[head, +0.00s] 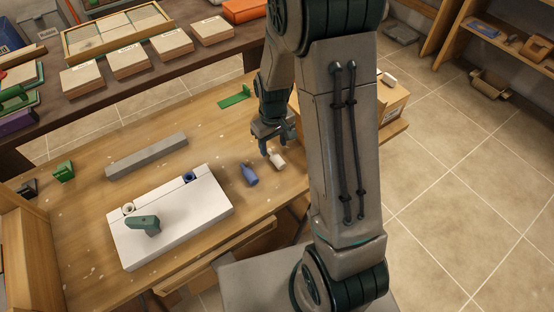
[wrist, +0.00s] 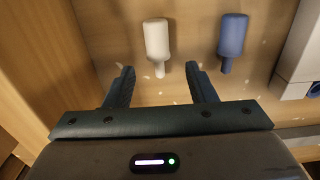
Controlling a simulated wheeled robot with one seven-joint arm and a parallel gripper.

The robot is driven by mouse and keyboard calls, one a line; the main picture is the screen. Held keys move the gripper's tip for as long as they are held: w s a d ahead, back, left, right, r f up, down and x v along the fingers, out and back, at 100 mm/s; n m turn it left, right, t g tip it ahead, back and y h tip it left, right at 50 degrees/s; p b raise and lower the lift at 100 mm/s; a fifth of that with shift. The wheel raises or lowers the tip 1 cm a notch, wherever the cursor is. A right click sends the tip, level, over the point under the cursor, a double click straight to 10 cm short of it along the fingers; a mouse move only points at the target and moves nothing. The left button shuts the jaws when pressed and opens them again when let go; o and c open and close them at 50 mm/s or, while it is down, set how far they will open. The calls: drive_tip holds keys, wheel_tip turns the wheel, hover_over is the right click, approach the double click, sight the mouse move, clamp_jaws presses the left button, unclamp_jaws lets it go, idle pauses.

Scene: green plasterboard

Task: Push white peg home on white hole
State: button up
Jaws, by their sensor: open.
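The white peg (head: 278,161) lies on its side on the wooden bench. In the wrist view the white peg (wrist: 157,40) points its thin end toward my gripper (wrist: 160,68). My gripper (head: 266,146) is open and empty, with the thin end roughly between its fingertips; whether they touch cannot be told. The white board (head: 180,225) lies to the left on the bench. The white-ringed hole (head: 128,208) is near its left end, partly behind a green-grey handle-like piece (head: 146,224). A blue-ringed hole (head: 189,176) is near its other end.
A blue peg (head: 249,175) lies beside the white one and shows in the wrist view (wrist: 232,38). A grey bar (head: 147,156) lies behind the board. Green pieces (head: 64,172) stand at the left. A cardboard box (head: 393,103) is at the right. Bare bench lies between board and pegs.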

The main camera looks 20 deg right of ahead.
sight(274, 154)
drive_tip(key=shift+s+d+f, duration=0.1)
drive_tip(key=shift+f, duration=2.25)
clamp_jaws()
drive_tip(key=shift+r, duration=0.1)
